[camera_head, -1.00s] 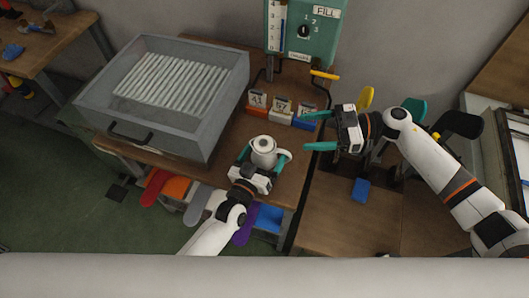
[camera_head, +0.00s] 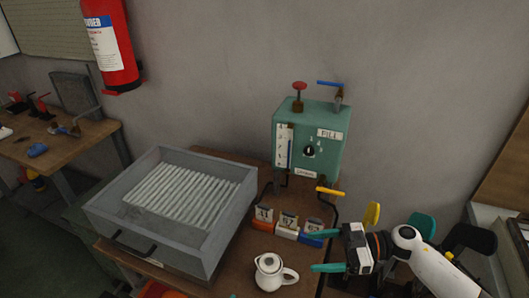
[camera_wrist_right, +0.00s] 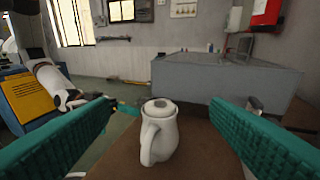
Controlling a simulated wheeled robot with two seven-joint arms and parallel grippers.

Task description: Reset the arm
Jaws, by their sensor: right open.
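A white lidded pot with a handle (camera_head: 270,273) stands upright on the brown table, near the bottom of the head view. It also shows in the middle of the right wrist view (camera_wrist_right: 158,130). My right gripper (camera_head: 316,251) is open and empty, its teal fingers apart, right of the pot. In the right wrist view my right gripper (camera_wrist_right: 165,106) frames the pot between its fingers, with the pot beyond and untouched. My left arm (camera_wrist_right: 52,88) shows in part at the left of the right wrist view; its jaws are not clear there.
A grey metal basin with a ribbed floor (camera_head: 220,218) takes up the table's left part. A teal dispenser (camera_head: 325,132) with valves stands behind. Numbered tags (camera_head: 287,221) sit before it. A yellow panel (camera_wrist_right: 27,95) shows at left in the wrist view.

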